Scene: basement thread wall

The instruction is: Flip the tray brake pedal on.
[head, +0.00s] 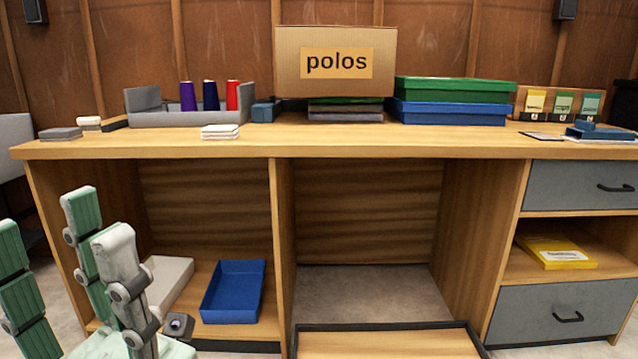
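No brake pedal can be made out clearly in the head view. A wooden tray (390,345) with a dark rim shows at the bottom centre, cut off by the lower picture edge. My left gripper (62,232) is at the lower left, in front of the desk's left end and well left of the tray. Its green and grey fingers point up and stand apart, with nothing seen held between them. Its lower part is cut off by the picture edge. My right gripper is not in view.
A wooden desk (330,146) spans the view. On it are a "polos" box (335,85), thread cones (210,96) and green and blue trays (455,114). A blue bin (233,292) sits on the left lower shelf. Drawers (585,186) are at right. The middle bay's floor is clear.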

